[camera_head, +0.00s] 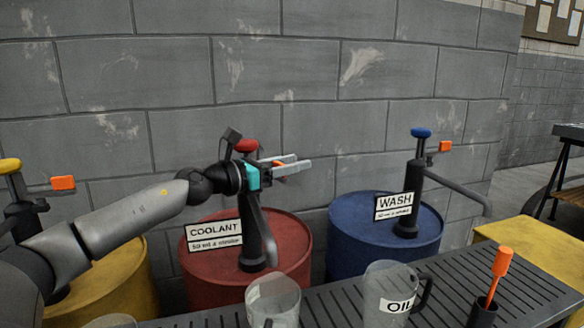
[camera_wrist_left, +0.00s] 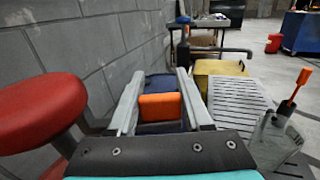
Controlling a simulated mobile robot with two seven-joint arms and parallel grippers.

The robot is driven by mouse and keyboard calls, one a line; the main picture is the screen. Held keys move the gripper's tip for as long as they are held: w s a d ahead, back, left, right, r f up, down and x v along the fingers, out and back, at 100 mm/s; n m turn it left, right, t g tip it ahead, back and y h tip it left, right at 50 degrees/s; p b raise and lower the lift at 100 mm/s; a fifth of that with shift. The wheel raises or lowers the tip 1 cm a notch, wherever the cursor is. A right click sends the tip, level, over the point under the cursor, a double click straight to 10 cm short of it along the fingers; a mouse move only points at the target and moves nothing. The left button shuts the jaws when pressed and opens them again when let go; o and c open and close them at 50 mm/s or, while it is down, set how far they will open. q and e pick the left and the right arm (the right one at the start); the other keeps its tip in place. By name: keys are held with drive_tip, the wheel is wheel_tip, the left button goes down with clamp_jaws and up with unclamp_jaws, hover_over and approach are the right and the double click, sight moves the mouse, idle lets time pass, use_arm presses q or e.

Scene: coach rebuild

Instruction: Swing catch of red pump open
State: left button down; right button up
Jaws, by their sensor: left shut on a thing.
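The red pump (camera_head: 258,235) stands upright on the red drum, which bears a COOLANT label. Its red knob (camera_head: 247,146) is beside my left wrist; in the left wrist view the knob (camera_wrist_left: 38,112) is large at the left. My left gripper (camera_head: 300,161) points right, level with the pump's top. It is shut on the orange catch (camera_wrist_left: 160,107), which lies between both fingers in the left wrist view. In the head view the catch (camera_head: 280,166) is mostly hidden by the fingers. My right gripper is not in view.
A blue pump (camera_head: 408,190) with its own orange catch (camera_head: 445,146) stands on the blue WASH drum (camera_head: 350,240) to the right. A yellow drum (camera_head: 120,285) is at the left. A slatted bench (camera_head: 340,300) in front holds clear jugs. A block wall stands close behind.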

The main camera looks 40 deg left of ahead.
use_arm(q)
drive_tip(key=shift+a+r, duration=0.1)
drive_tip(key=shift+r, duration=0.05)
drive_tip(key=c, duration=0.7)
unclamp_jaws()
drive_tip(key=o, duration=0.4)
drive_tip(key=shift+s+f, duration=0.15)
drive_tip(key=shift+f, duration=0.05)
